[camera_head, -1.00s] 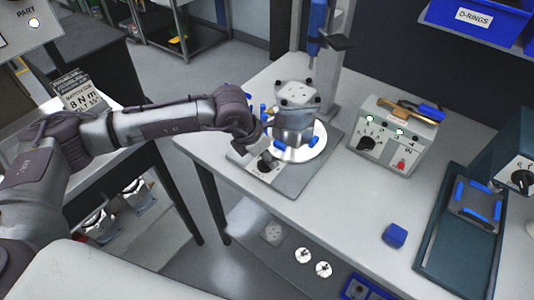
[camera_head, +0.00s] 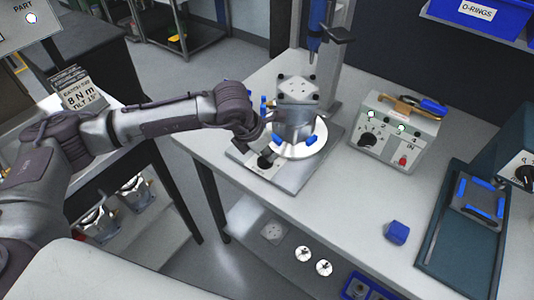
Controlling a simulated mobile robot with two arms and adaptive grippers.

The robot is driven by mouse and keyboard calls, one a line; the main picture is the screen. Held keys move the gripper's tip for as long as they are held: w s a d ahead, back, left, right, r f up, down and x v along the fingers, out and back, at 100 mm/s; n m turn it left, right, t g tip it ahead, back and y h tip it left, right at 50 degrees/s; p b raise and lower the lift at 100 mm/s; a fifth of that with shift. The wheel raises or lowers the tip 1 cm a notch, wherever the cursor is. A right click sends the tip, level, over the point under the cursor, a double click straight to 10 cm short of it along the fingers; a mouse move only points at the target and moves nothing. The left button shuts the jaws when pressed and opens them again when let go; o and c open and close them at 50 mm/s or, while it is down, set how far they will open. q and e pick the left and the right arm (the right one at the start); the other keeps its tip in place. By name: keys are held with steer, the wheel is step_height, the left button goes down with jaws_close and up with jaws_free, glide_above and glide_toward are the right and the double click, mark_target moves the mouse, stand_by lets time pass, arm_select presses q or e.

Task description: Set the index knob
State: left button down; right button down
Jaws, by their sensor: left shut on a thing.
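A black knob (camera_head: 265,162) sits on the front left of the grey base plate (camera_head: 294,181) of the fixture on the bench. My left arm comes in from the left, and my left gripper (camera_head: 262,153) points down at this knob and is shut on it. The gripper's wrist partly hides its fingers. A machined housing (camera_head: 297,119) stands on a round white disc (camera_head: 315,146) with blue clamps, right beside the gripper. The knob's exact setting cannot be read. My right gripper is not in view.
A press column (camera_head: 331,80) with a blue tool rises behind the housing. A control box (camera_head: 393,135) with its own black knob stands to the right. A blue block (camera_head: 397,232) and a dark tray (camera_head: 462,245) lie further right.

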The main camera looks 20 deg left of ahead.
arm_select(q)
steer(key=n+b, duration=0.2)
steer(key=n+y+b, duration=0.1)
steer(key=n+b, duration=0.1)
steer(key=b, duration=0.1)
steer(key=shift+w+f+n+t+b, duration=0.1)
steer(key=shift+f+n+t+b, duration=0.1)
steer(key=shift+n+t+b, duration=0.15)
steer(key=shift+a+r+n+y+b, duration=0.1)
steer(key=shift+n+y+b, duration=0.35)
steer(key=shift+n+b, duration=0.3)
steer(key=shift+a+r+n+y+b, duration=0.1)
steer(key=shift+n+y+b, duration=0.35)
steer(key=shift+n+b, duration=0.3)
steer(key=c, duration=1.2)
jaws_free()
steer(key=v, duration=1.2)
